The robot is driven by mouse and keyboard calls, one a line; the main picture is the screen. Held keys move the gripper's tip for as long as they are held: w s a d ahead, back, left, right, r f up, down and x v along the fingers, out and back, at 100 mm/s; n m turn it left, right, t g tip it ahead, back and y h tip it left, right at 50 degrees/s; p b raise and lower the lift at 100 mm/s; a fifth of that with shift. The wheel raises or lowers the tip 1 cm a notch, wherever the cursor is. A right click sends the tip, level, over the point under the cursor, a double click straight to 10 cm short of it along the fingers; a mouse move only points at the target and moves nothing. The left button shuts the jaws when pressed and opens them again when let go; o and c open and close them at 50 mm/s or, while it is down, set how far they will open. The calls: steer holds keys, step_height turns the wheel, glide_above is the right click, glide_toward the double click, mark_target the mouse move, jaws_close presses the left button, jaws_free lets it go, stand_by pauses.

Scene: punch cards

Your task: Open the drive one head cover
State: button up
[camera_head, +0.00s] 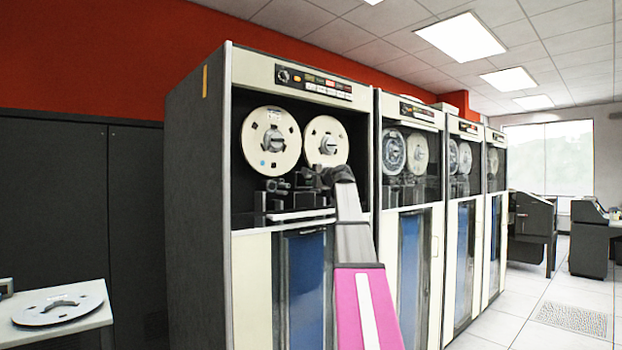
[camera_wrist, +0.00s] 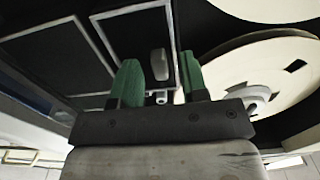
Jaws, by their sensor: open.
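The nearest tape drive (camera_head: 296,80) has two cream reels (camera_head: 270,142) behind its upper front. Below the reels is the dark head area (camera_head: 283,188), partly hidden by my arm. In the wrist view, my gripper (camera_wrist: 160,74) has two green fingers, open and apart. A small grey knob (camera_wrist: 160,62) shows between the fingertips; I cannot tell whether they touch it. It sits on a dark panel (camera_wrist: 125,40) with a thin pale outline, which looks like the head cover and appears shut. In the head view, my gripper (camera_head: 330,178) is small and dark in front of the head area.
A large reel (camera_wrist: 268,82) lies close to the right finger in the wrist view. More tape drives (camera_head: 410,112) stand in a row to the right. A white table (camera_head: 88,318) with a loose reel (camera_head: 57,306) is at lower left. Open floor (camera_head: 500,318) lies at right.

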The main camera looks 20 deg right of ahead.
mark_target(309, 177)
jaws_close()
steer(key=shift+s+f, duration=0.1)
steer(key=shift+s, duration=0.05)
steer(key=shift+s+d+f+t+y, duration=0.1)
steer(key=shift+s+f+t+y, duration=0.3)
steer(key=shift+t, duration=0.7)
steer(key=shift+s+d+f+t+y, duration=0.15)
steer(key=shift+f+t+y, duration=0.35)
steer(key=shift+t, duration=0.6)
steer(key=shift+s+d+f+t+y, duration=0.1)
steer(key=shift+s+f+t+y, duration=0.3)
steer(key=shift+t, duration=0.7)
steer(key=shift+w+f, duration=0.1)
